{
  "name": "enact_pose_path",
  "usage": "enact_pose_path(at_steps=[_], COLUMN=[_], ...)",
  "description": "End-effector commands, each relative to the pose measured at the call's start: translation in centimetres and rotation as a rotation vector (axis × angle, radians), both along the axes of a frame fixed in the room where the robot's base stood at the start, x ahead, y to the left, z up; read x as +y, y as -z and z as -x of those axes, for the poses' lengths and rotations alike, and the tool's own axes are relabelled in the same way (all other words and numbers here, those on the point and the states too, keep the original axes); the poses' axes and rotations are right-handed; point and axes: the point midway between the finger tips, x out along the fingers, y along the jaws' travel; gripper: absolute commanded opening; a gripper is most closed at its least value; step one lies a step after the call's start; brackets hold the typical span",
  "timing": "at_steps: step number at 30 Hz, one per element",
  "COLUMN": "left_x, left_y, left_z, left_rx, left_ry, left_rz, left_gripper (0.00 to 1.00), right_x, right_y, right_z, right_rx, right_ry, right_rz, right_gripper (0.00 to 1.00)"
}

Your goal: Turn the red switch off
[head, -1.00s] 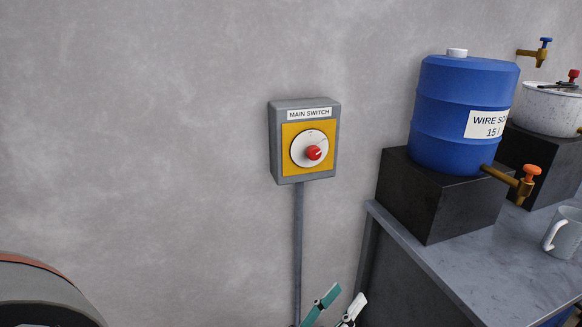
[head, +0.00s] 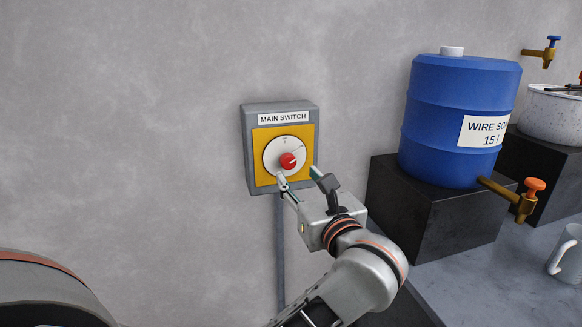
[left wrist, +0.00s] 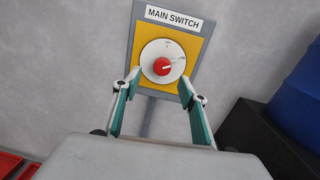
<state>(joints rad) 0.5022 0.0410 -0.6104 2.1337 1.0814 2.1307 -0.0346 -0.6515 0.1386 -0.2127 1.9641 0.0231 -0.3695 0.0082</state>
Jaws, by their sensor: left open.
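The red switch (head: 289,161) is a round red knob with a pale pointer mark, on a white dial (head: 272,154). The dial sits on a yellow plate of a grey wall box labelled MAIN SWITCH (head: 283,118). The knob's pointer is turned toward the upper right. My left gripper (head: 298,176) is open and empty, just below the dial. In the left wrist view its two fingers (left wrist: 160,88) stand on either side of and below the red knob (left wrist: 162,66), apart from it. My right gripper is not in view.
A blue barrel (head: 455,120) with an orange-handled tap (head: 530,190) stands on a black block (head: 430,215) on the bench at right. A mug (head: 567,254) and a white pot (head: 550,112) are farther right. The wall left of the box is bare.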

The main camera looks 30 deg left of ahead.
Motion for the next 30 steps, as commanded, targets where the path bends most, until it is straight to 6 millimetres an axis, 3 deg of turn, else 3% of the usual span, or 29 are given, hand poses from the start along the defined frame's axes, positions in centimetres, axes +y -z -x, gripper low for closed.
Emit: enact_pose_path(at_steps=[5,18,30], left_x=[0.4,5.1,5.8], left_y=[0.2,0.2,0.3], left_z=[-0.9,-4.5,-5.1], left_rx=[-0.005,-0.004,-0.003], left_ry=[0.017,0.015,0.015], left_rz=[0.036,0.032,0.036], left_gripper=[0.43,0.43,0.43], right_x=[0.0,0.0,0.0], right_y=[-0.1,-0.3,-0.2], right_z=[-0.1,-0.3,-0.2], right_rx=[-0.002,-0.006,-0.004], right_ry=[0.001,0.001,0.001], right_rz=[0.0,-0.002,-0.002], right_gripper=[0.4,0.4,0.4])
